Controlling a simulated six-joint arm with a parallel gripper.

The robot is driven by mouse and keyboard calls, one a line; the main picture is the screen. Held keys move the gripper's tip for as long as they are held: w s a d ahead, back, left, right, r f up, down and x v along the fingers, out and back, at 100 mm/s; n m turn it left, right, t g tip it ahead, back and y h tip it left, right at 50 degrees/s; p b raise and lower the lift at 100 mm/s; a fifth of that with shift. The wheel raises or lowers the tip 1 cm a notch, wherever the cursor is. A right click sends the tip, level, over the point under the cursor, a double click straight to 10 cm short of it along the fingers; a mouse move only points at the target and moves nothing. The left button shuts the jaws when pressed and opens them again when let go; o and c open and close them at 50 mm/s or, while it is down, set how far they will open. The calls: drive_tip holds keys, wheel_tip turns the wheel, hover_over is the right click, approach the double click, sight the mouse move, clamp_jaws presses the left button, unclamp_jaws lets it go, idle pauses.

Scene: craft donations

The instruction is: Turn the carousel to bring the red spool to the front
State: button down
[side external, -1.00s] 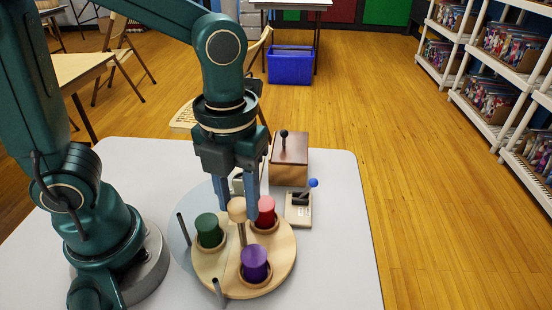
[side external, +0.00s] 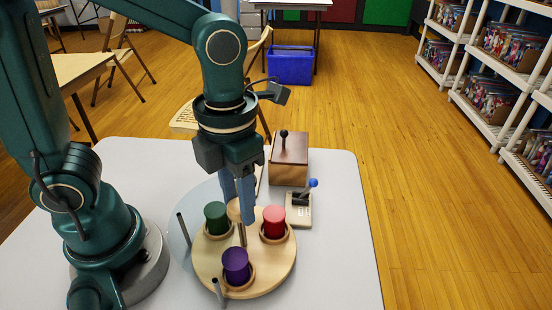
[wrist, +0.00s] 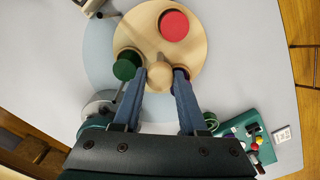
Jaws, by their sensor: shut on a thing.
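The carousel (side external: 260,283) is a round pale wood disc on the table, with a wooden centre knob (side external: 234,211) on a post. My gripper (side external: 239,212) points down over it and is shut on the knob, which shows between the fingers in the wrist view (wrist: 160,77). The red spool (side external: 274,222) stands upright in a holder at the carousel's right. The green spool (side external: 215,217) stands at the left, and the purple spool (side external: 236,266) stands at the near side in this view. In the wrist view the purple spool is mostly hidden behind a finger.
Two grey posts (side external: 183,229) (side external: 218,293) stand at the carousel's left and near edges. A wooden box with a black-knobbed lever (side external: 289,165) and a small blue-knobbed switch unit (side external: 299,215) stand behind and right. The table's right side is clear.

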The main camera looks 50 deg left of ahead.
drive_tip(key=shift+m, duration=0.7)
drive_tip(key=shift+c, duration=2.2)
unclamp_jaws()
drive_tip(key=shift+r, duration=0.1)
drive_tip(key=shift+r, duration=2.5)
